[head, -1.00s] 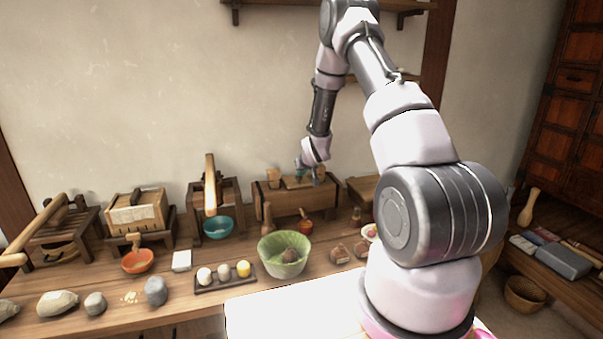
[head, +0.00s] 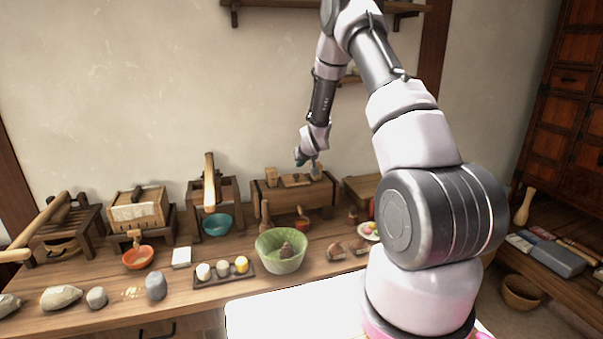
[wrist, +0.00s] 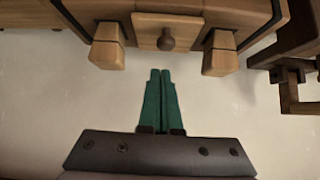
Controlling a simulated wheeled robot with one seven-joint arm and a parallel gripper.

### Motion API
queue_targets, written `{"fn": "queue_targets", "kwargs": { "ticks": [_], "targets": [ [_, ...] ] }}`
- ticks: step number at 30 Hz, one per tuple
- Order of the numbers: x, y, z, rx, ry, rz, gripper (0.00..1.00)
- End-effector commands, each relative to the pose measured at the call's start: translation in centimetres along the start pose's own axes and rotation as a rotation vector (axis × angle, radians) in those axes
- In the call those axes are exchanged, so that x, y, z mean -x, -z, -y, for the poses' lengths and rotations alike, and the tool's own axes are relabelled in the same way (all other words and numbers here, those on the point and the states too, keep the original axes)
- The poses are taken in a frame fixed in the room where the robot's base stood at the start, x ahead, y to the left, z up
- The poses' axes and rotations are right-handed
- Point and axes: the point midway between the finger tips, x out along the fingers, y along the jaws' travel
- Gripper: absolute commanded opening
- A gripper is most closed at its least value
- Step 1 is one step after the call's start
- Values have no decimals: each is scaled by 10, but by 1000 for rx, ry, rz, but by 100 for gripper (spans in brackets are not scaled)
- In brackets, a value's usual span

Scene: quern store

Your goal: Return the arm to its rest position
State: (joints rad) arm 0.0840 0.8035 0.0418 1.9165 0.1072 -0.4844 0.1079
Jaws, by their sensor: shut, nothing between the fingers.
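My gripper (wrist: 160,72) shows in the wrist view with its two green fingers side by side, shut and empty. In front of its tips, at the top of that view, is a wooden box (wrist: 226,18) with a small round knob and two blocky feet. In the head view my arm rises at the right, bends over at the top and comes down above the back of the bench. There my gripper (head: 299,161) is small and partly hidden by the wrist, above a long wooden box (head: 284,200).
Wooden shelves (head: 400,6) hang on the wall above. A cabinet (head: 568,110) stands at the right.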

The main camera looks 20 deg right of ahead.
Motion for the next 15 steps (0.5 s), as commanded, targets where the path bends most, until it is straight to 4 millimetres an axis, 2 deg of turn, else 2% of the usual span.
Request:
{"fn": "queue_targets", "kwargs": {
  "ticks": [1, 6, 9, 15],
  "targets": [
    [6, -19, -1, -1, 0, 13, 0],
    [22, -51, -2, -2, -1, 8, 0],
    [30, -65, -2, -1, 0, 7, 0],
    [37, -78, -2, -2, 0, 2, 0]
  ]
}}
